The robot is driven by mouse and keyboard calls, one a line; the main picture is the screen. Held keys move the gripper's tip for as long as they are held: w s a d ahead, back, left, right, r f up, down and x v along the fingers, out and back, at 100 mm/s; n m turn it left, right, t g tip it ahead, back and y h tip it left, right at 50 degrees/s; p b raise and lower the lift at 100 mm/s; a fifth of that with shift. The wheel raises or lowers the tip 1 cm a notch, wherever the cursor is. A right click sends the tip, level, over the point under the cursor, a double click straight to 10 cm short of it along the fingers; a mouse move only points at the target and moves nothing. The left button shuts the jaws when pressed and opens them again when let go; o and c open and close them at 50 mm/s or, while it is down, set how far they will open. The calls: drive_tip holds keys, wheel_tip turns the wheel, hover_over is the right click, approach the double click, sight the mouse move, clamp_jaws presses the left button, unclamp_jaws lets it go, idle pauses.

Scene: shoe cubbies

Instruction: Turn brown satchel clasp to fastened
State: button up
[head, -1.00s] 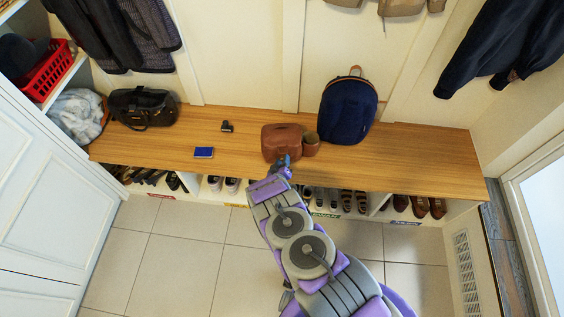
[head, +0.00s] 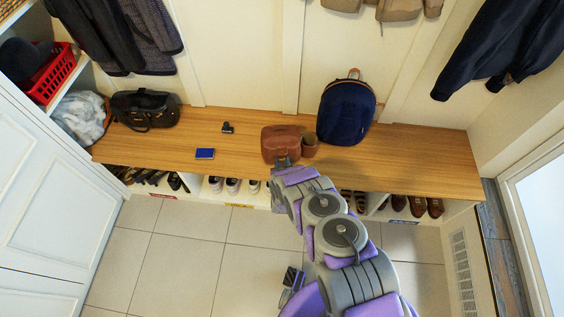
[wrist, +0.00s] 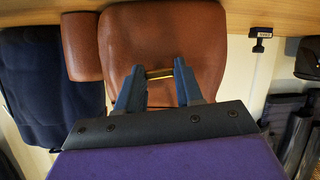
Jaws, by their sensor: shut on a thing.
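The brown satchel (head: 279,139) stands on the wooden bench, and its front fills the middle of the wrist view (wrist: 200,32). A thin brass-coloured clasp (wrist: 160,73) lies across the satchel's front. My gripper (wrist: 160,76) has its two blue fingers at either end of the clasp and is shut on it. In the head view my gripper (head: 284,163) is at the satchel's lower front, partly hidden by my wrist. I cannot tell from these views whether the clasp is at its fastened position.
A brown cup-like container (head: 310,146) stands right beside the satchel. A navy backpack (head: 346,112) is behind it to the right. A blue flat box (head: 205,153), a small black object (head: 228,128) and a black bag (head: 146,109) are to the left. The bench's right end is clear.

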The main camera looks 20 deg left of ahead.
drive_tip(key=shift+d+m+y, duration=0.1)
drive_tip(key=shift+m+y, duration=0.2)
drive_tip(key=shift+m, duration=0.2)
idle(0.3)
drive_tip(key=o, duration=1.1)
drive_tip(key=shift+c, duration=0.2)
drive_tip(key=p+v, duration=0.5)
drive_tip(key=v, duration=1.2)
drive_tip(key=shift+d, duration=0.25)
drive_tip(key=shift+r, duration=0.15)
